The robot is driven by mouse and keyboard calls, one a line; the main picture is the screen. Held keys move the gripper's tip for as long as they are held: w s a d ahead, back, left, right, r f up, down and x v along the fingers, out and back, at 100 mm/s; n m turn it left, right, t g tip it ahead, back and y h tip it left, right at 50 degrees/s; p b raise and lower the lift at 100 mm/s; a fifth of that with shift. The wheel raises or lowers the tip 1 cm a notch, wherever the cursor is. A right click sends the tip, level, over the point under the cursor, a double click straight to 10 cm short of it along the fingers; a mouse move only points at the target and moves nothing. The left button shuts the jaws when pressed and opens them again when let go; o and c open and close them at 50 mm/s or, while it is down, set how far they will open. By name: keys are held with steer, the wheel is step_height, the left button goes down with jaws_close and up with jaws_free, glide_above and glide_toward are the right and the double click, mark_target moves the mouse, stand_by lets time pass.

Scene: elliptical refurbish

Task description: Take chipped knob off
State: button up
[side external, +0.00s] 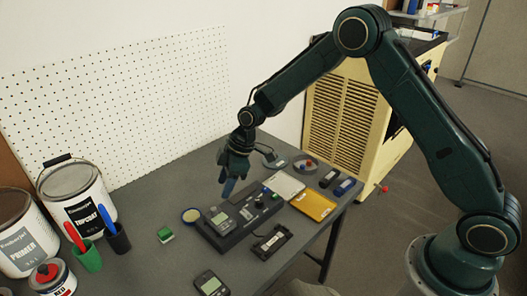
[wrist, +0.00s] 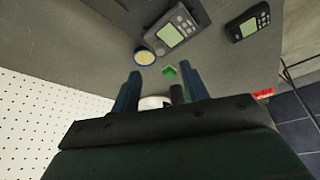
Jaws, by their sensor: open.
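A dark console (side external: 235,238) lies on the grey table in the side view, with a grey display unit (side external: 219,218) on its left part. Small dark knobs (side external: 258,203) stand on its right part; they are too small to tell which one is chipped. My gripper (side external: 228,186) points down above the back of the console, apart from it. In the wrist view my gripper (wrist: 160,86) has its two blue fingers spread, with nothing held between them.
A yellow tray (side external: 313,206), a white tray (side external: 297,187) and a dish of small parts (side external: 307,167) lie right of the console. A black holder (side external: 269,243) and a handheld meter (side external: 210,285) are in front. Paint cans (side external: 77,205), cups and a green block (side external: 165,235) stand left.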

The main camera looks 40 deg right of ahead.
mark_target(215, 209)
steer(key=shift+x, duration=4.35)
steer(key=shift+s, duration=0.1)
jaws_close()
